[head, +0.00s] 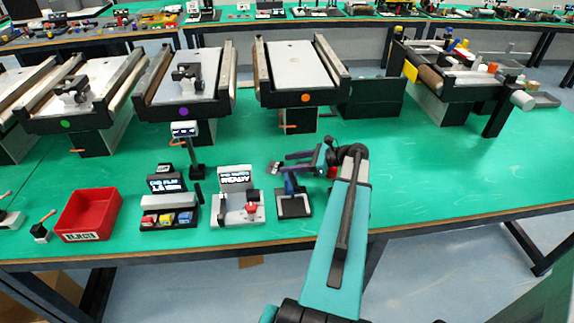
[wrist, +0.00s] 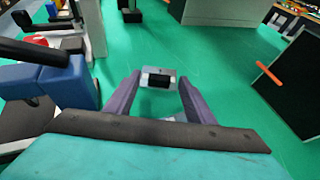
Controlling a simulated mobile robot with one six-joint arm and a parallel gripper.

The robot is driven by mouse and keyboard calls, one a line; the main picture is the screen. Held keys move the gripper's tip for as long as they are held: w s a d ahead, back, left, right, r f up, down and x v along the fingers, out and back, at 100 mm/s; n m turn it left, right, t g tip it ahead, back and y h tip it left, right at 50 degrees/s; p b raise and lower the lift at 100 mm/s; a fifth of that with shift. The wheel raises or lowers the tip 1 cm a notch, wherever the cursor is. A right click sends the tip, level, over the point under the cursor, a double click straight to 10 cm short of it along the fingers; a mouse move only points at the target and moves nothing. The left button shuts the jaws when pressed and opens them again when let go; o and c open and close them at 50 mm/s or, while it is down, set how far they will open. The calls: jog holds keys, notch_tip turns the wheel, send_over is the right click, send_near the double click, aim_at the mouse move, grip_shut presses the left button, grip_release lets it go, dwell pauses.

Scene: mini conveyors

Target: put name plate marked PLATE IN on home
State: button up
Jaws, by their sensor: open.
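My gripper (head: 289,163) is low over the green table behind the row of control boxes, its two purple fingers apart and empty. In the wrist view my gripper (wrist: 156,92) points at a small pale grey block with a dark face (wrist: 159,70), which sits just ahead of and between the fingertips. In the head view this small block (head: 274,168) lies just left of the fingertips. It may be the name plate, but no lettering on it can be read. I cannot tell which place is home.
A blue-handled device (head: 293,204) stands close beside my gripper. Left of it are a white control box (head: 226,217), a black button box (head: 168,220) and a red bin (head: 89,209). Several conveyors (head: 296,67) stand behind. The table's right side (head: 465,165) is clear.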

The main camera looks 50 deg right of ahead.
jog(key=b+v, duration=0.1)
jog(key=v, duration=0.7)
jog(key=shift+b, duration=0.3)
jog(key=shift+v, duration=0.9)
